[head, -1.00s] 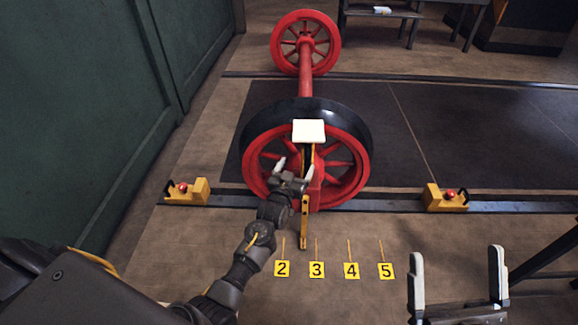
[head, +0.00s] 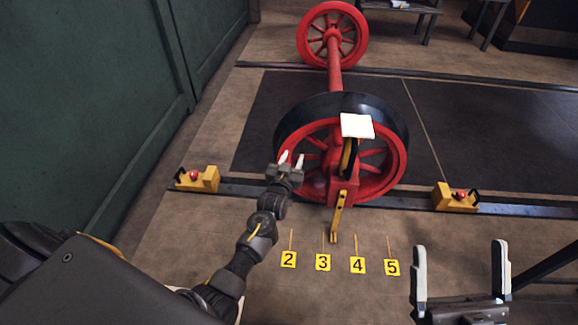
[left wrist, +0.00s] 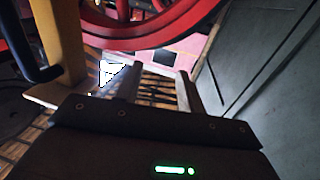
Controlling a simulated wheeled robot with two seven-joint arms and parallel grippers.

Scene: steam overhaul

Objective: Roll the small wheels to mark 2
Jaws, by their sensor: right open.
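The small wheels are a red spoked pair on a red axle. The near wheel (head: 395,165) has a black rim and the far wheel (head: 333,35) stands at the back. A yellow pointer (head: 338,213) hangs from the near side, its tip between marks 3 and 4, closer to 3. My right gripper (head: 461,270) is open and empty at lower right.
The near wheel stands on a dark rail (head: 418,202). A yellow stop (head: 203,180) is at left and another (head: 446,199) at right. Mark 3 (head: 323,262), mark 4 (head: 358,265) and mark 5 (head: 391,268) lie on the floor. A green wall (head: 85,90) bounds the left.

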